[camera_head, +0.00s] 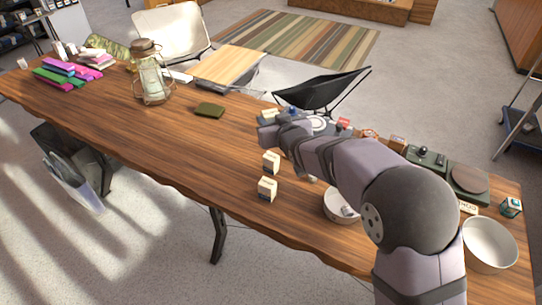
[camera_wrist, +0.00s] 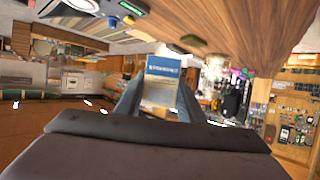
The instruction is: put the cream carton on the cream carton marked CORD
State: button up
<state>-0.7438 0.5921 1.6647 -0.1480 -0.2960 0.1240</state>
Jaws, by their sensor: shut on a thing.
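My gripper (camera_wrist: 160,104) is shut on a cream carton with a blue printed face (camera_wrist: 162,73); the print is too small to read. In the head view my gripper (camera_head: 268,126) is over the middle of the table toward its far edge, partly hidden by my arm. Two cream cartons with dark print stand upright on the table, nearer the front edge: one behind (camera_head: 271,162) and one in front (camera_head: 267,189), a small gap apart. I cannot read which is marked CORD.
A bowl with something in it (camera_head: 333,215) stands right of the cartons. A larger white bowl (camera_head: 490,245) is at the right end, near a green device with a round plate (camera_head: 467,184). A lantern (camera_head: 151,78) and dark green wallet (camera_head: 209,110) are left. The wood left of the cartons is clear.

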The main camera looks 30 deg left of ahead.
aim_at(271, 157)
jog(key=shift+f+p, duration=1.05)
jog(key=shift+f, duration=3.95)
jog(key=shift+f, duration=0.2)
jog(key=o, duration=1.1)
jog(key=shift+c, duration=0.2)
jog(key=shift+r, duration=0.1)
jog(key=shift+r, duration=0.2)
jog(key=shift+s+d, duration=0.2)
jog(key=b+v, duration=0.2)
jog(key=v, duration=0.9)
jog(key=shift+d, duration=0.2)
